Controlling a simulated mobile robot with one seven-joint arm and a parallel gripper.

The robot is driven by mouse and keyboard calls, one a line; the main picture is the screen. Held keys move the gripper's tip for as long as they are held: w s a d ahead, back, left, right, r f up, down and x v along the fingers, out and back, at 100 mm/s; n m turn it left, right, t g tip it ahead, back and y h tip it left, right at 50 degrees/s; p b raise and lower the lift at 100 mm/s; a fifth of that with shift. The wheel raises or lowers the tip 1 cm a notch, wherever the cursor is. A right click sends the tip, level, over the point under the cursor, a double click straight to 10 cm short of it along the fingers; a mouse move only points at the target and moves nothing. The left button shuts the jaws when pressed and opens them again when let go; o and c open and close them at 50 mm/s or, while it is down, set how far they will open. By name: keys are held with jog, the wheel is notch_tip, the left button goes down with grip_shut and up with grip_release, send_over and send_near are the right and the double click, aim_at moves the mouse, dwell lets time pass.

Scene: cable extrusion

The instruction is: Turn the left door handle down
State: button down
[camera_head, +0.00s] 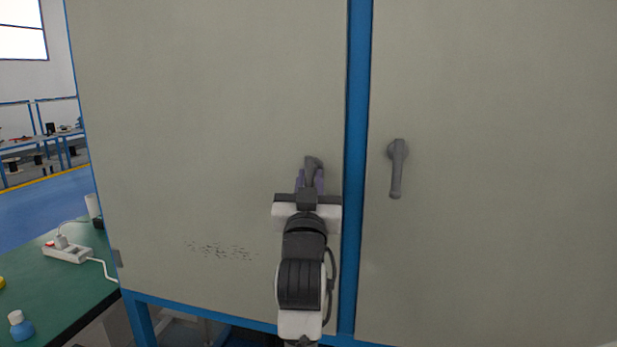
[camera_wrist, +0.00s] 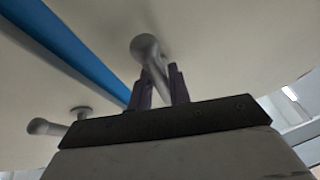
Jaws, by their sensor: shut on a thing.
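The left door handle (camera_head: 313,163) is a grey lever on the left beige door (camera_head: 210,100). Its round pivot shows above my gripper (camera_head: 311,182), and its lower part is hidden between the fingers. In the wrist view, the left handle (camera_wrist: 147,50) runs down from its pivot between the two dark purple fingers of my gripper (camera_wrist: 160,88), which are shut on the lever. The lever looks roughly downward, slightly slanted. The right door handle (camera_head: 397,170) hangs down on the right door (camera_head: 500,100), apart from my gripper; it also shows in the wrist view (camera_wrist: 60,124).
A blue frame post (camera_head: 355,150) stands between the two doors, close to the right of my gripper. A green table (camera_head: 60,290) with a white power strip (camera_head: 68,252) and a blue bottle (camera_head: 20,326) is at lower left. The door face around the handle is clear.

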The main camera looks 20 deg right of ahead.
jog(key=shift+n+y, duration=0.3)
jog(key=shift+n, duration=0.1)
jog(key=c, duration=1.3)
grip_release()
jog(key=b+v, duration=1)
jog(key=v, duration=0.3)
jog(key=shift+s+a+f, duration=0.15)
jog(key=shift+s+f, duration=0.05)
jog(key=shift+s, duration=0.05)
jog(key=shift+r, duration=0.1)
jog(key=shift+a, duration=0.15)
